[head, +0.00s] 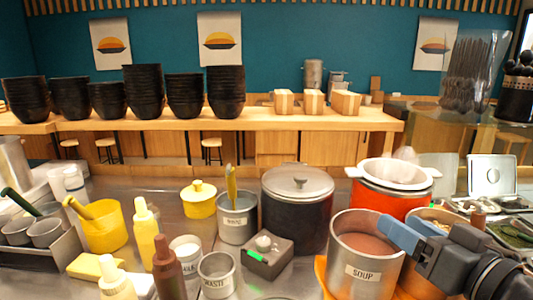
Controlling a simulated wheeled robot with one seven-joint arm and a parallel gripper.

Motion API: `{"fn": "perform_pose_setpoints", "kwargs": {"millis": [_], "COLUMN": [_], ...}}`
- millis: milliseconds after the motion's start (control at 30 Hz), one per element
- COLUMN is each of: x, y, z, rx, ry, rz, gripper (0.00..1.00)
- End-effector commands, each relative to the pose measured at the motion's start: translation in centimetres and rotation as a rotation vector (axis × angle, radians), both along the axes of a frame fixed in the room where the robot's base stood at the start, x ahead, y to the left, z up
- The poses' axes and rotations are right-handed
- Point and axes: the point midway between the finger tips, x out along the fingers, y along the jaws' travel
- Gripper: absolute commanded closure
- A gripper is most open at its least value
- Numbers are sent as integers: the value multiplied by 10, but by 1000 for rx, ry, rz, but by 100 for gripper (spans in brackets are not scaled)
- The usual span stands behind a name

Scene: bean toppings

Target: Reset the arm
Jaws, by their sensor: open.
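My gripper (408,227) is at the right of the head view, at the end of my dark grey and black arm. Its blue finger parts reach left over the right rim of the metal pot labelled SOUP (362,273). I cannot tell whether they touch the rim. The gripper is open and I see nothing held in it. The pot holds a brownish-red content. My arm hides part of the counter at the lower right.
A dark lidded pot (297,215) and a red pot (385,203) with a white bowl on top stand behind. Yellow pots, bottles and WASTE tins (238,222) crowd the left and middle. A wooden counter (250,124) with stacked black bowls is farther back.

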Motion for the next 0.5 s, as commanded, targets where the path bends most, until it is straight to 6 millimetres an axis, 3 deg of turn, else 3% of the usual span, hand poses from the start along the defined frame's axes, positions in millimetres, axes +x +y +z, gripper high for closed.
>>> {"fn": "perform_pose_setpoints", "kwargs": {"millis": [33, 267, 500], "x": [-6, -42, -110], "y": [11, 35, 51], "z": [-13, -67, -134], "rx": [52, 197, 227], "ry": [-2, 13, 81], "rz": [-25, -175, -313], "gripper": [41, 41, 41]}}
